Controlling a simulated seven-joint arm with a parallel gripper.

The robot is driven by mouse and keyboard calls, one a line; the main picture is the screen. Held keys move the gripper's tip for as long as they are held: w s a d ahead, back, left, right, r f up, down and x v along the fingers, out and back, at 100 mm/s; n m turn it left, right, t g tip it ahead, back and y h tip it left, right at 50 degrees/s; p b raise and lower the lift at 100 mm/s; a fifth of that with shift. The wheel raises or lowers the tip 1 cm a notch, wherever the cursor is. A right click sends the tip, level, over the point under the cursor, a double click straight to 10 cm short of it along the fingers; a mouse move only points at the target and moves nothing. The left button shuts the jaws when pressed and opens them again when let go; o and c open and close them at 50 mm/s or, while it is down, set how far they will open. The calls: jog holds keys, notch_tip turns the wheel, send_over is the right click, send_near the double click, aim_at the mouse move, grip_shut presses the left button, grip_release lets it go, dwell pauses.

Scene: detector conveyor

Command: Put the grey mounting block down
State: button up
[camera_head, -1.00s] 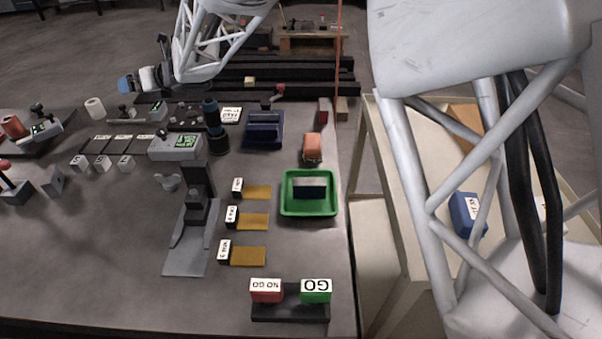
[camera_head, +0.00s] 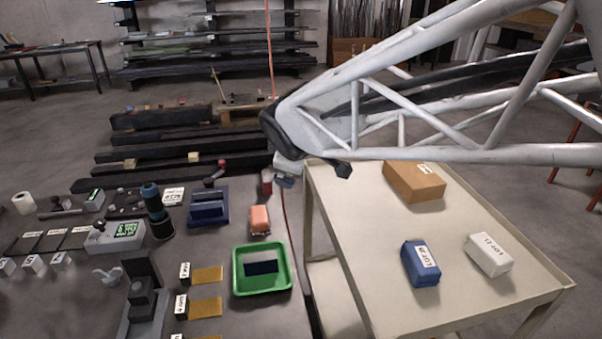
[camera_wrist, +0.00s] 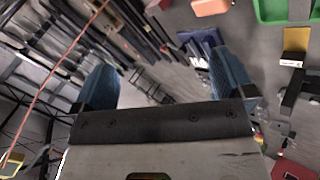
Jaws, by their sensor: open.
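My gripper (camera_wrist: 165,82) is open in the wrist view, its two blue fingers wide apart with nothing held between them. In the head view the end of my arm (camera_head: 287,177) is above the far right part of the bench, beyond the green tray (camera_head: 236,290). A dark rectangular block (camera_head: 262,268) lies inside that tray, apart from my gripper. I cannot tell for sure whether it is the grey mounting block. A dark grey stepped stand (camera_head: 140,300) is to the left of the tray. The green tray also shows at the top right of the wrist view (camera_wrist: 272,17).
An orange block (camera_head: 260,219) and a blue holder (camera_head: 208,208) stand behind the tray. Labelled yellow plates (camera_head: 206,306) lie to its left. On the right, a cream cart (camera_head: 470,296) carries a blue box (camera_head: 420,264), a white box (camera_head: 489,256) and a brown box (camera_head: 413,184).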

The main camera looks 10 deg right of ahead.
jog(key=s+d+f+m+g, duration=0.2)
jog(key=s+m, duration=0.2)
jog(key=s, duration=0.4)
jog(key=s+d+f+m+g, duration=0.1)
jog(key=s+d+f+m, duration=0.1)
jog(key=s, duration=0.5)
jog(key=s+d+f+m+g, duration=0.2)
jog(key=s+d+m, duration=0.2)
jog(key=s+m, duration=0.2)
jog(key=s, duration=0.2)
jog(key=shift+s+m+g+y, duration=0.3)
jog(key=shift+m, duration=0.1)
jog(key=c, duration=0.8)
jog(key=shift+o, duration=0.2)
jog(key=shift+w+r, duration=0.1)
jog(key=shift+w, duration=0.05)
